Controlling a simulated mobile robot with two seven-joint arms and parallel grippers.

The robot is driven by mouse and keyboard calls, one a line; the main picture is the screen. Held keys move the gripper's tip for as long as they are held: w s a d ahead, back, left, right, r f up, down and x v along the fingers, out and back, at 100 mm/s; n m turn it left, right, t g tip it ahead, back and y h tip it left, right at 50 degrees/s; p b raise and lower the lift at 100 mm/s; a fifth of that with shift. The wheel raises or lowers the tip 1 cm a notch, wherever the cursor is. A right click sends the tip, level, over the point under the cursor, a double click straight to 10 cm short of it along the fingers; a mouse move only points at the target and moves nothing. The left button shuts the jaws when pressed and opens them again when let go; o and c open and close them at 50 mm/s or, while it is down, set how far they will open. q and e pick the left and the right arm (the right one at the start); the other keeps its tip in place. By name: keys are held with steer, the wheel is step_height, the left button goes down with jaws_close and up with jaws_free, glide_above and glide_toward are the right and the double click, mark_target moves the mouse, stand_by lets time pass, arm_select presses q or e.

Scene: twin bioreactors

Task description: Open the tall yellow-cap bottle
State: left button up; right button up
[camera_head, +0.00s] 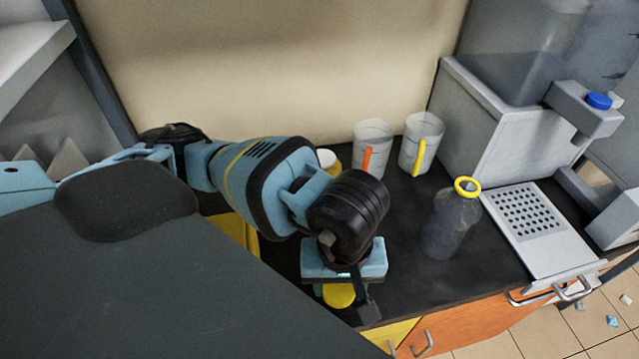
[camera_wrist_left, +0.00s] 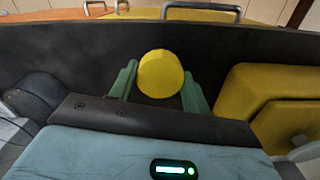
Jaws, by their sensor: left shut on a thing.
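The tall bottle (camera_head: 450,222) stands upright on the dark counter, right of my left gripper. It is dark and translucent, with a yellow ring (camera_head: 467,187) around its neck; its mouth looks open. My left gripper (camera_head: 343,290) points down near the counter's front edge, apart from the bottle. It is shut on a round yellow cap (camera_head: 338,296). In the left wrist view the cap (camera_wrist_left: 160,74) sits between the green fingers (camera_wrist_left: 158,88). I cannot tell whether the cap touches the counter. My right gripper is not in view.
Two clear mugs, one with an orange handle (camera_head: 367,160) and one with a yellow handle (camera_head: 419,165), stand at the back. A grey machine (camera_head: 500,130) with a perforated tray (camera_head: 527,212) stands right. A yellow box (camera_wrist_left: 270,95) is beside the gripper. Counter between gripper and bottle is clear.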

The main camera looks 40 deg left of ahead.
arm_select(q)
steer(key=w+a, duration=0.3)
steer(key=w, duration=0.1)
steer(key=w+a+f, duration=0.1)
steer(key=w+a, duration=0.2)
steer(key=w, duration=0.1)
steer(key=w+a+p, duration=0.1)
steer(key=w+a, duration=0.2)
steer(key=w, duration=0.2)
steer(key=shift+w+f, duration=0.1)
steer(key=shift+f, duration=1.85)
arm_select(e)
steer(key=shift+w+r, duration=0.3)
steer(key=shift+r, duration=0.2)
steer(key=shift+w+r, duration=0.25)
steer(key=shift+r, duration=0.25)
arm_select(q)
steer(key=shift+f, duration=0.2)
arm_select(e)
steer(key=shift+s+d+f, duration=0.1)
arm_select(q)
steer(key=o, duration=1.1)
steer(key=shift+r+p, duration=0.25)
steer(key=shift+p, duration=0.05)
step_height(320, 180, up, 12)
steer(key=shift+f, duration=0.1)
